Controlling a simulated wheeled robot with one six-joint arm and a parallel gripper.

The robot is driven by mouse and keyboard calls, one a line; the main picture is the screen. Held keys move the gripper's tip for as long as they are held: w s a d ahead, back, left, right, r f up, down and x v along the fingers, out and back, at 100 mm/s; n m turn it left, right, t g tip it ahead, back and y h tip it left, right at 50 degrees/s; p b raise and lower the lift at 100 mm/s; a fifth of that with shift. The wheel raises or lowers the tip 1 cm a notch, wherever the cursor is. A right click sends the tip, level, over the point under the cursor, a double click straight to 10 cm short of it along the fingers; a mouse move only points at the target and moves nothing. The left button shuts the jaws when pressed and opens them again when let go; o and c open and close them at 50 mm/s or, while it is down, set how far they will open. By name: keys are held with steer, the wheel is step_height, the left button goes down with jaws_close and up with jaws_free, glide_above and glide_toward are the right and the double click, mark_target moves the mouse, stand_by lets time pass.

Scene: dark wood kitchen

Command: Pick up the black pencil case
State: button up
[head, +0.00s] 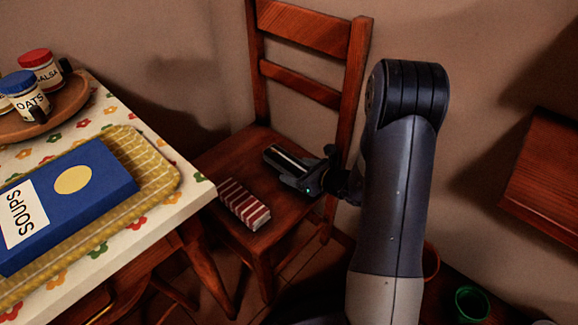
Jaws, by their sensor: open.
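A dark, narrow shape with a pale lengthwise strip (287,157) shows above the wooden chair seat, at the tip of my gripper. It looks like the black pencil case, but it is small and I cannot clearly separate it from the dark fingers. My gripper (300,176) is open and reaches in from the right, low over the back part of the seat, right at this dark shape. I cannot tell whether the fingers touch it or only lie around it.
A red-and-white striped block (243,204) lies on the chair seat (222,160) near its front. The chair back (310,30) rises behind. A table (180,211) at left holds a blue soups book, a yellow woven mat and a tray of jars. A wooden shelf (545,180) is at right.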

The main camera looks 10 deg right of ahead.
steer(key=c, duration=1.1)
steer(key=shift+r, duration=0.15)
